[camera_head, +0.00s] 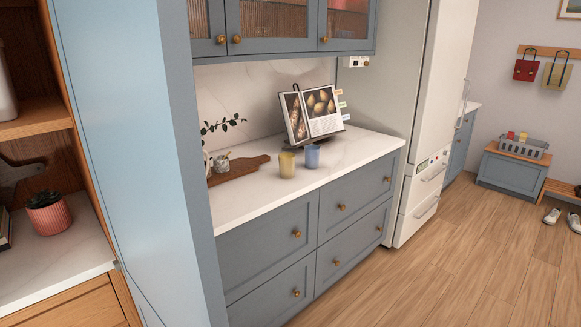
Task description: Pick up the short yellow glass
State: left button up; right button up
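The short yellow glass (287,165) stands upright on the white marble counter (250,197), near the middle of the picture. A blue glass (312,156) of similar size stands just to its right, with a small gap or none between them; I cannot tell which. Neither of my grippers shows in this view.
Behind the glasses an open cookbook (313,116) rests on a stand. A wooden board (238,170) and a small plant lie to the left. Upper cabinets (272,22) hang above the counter. A tall blue panel (133,150) stands at left. The floor (440,270) in front is clear.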

aim_at(286, 160)
jog(key=i+l, duration=0.1)
jog(key=l, duration=0.45)
jog(key=i+l+u, duration=0.1)
jog(key=l, duration=0.5)
jog(key=i+l, duration=0.1)
jog(key=l, duration=0.45)
jog(key=i+l+u, duration=0.1)
jog(key=i+l, duration=0.2)
jog(key=i, duration=0.15)
jog(key=i+l+u, duration=0.1)
jog(key=i+l, duration=0.25)
jog(key=i, duration=0.1)
